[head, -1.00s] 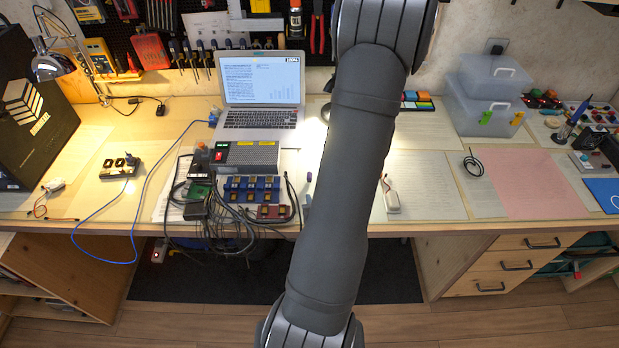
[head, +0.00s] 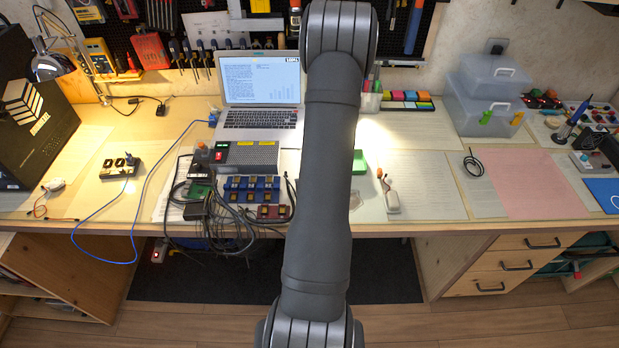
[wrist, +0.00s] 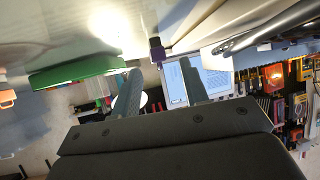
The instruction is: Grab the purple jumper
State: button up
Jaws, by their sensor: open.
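A small purple piece (wrist: 156,47), which looks like the jumper, shows in the wrist view against the pale work surface. In that view it lies beyond my gripper (wrist: 160,75), between the lines of the two fingers. My gripper is open with nothing between its fingers, and the purple piece is apart from it. In the head view my arm hides both the gripper and the purple piece.
The laptop (head: 260,90) stands at the back, with a grey device (head: 245,157) and blue blocks (head: 250,188) in front. A green box (head: 360,161) shows beside my arm; it is also at left in the wrist view (wrist: 78,72). Cables (head: 215,215) crowd the left.

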jog(key=shift+w+f, duration=0.1)
jog(key=shift+w, duration=0.1)
grip_shut()
dwell(0.4)
